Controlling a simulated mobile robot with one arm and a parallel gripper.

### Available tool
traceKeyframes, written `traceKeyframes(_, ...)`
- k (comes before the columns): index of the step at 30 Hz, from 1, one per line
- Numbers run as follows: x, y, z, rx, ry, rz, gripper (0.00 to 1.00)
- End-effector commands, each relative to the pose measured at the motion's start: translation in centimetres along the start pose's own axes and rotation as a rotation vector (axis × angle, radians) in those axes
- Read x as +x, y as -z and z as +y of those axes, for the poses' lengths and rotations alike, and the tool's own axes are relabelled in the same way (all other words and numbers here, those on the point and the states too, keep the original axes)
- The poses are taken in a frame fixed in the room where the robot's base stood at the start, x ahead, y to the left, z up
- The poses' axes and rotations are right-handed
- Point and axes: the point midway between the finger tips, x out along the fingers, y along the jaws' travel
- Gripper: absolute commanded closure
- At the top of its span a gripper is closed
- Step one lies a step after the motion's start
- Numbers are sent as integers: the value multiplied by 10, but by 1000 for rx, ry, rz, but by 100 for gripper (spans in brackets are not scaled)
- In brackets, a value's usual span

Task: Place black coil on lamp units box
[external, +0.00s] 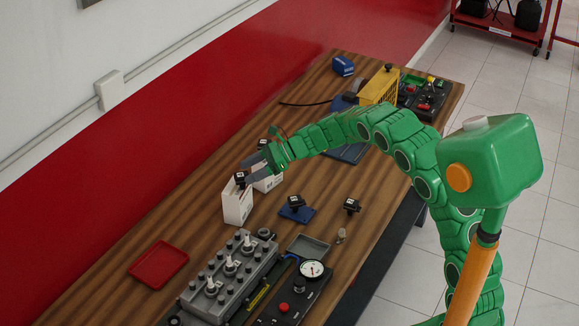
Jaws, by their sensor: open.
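Two white boxes with red print stand side by side on the wooden table: a nearer white box (237,207) and a farther white box (269,184). I cannot read which is the lamp units box. A small black coil-like part (240,178) sits on top of the nearer box. Similar black parts are a second one by the farther box (263,143), one on a blue pad (295,201) and one on bare table (351,205). My gripper (250,167) is open above the boxes, its fingers close to the part on the nearer box. I cannot tell whether they touch it.
A red tray (158,264) lies at the left. A grey engine block (229,275) and a gauge panel (300,290) fill the front. A yellow unit (379,87) and a blue object (343,66) stand at the back. Table left of the boxes is clear.

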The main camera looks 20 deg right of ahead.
Motion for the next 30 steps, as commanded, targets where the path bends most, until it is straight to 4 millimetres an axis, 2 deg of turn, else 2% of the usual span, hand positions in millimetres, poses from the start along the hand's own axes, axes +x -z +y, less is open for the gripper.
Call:
traceKeyframes(6, -38, 0, -1, 0, 3, 0, 32)
traceKeyframes(12, -61, 0, -1, 0, 3, 1, 32)
traceKeyframes(25, -70, 0, 0, -3, 0, 4, 32)
traceKeyframes(30, -82, -2, 16, -56, -11, 45, 32)
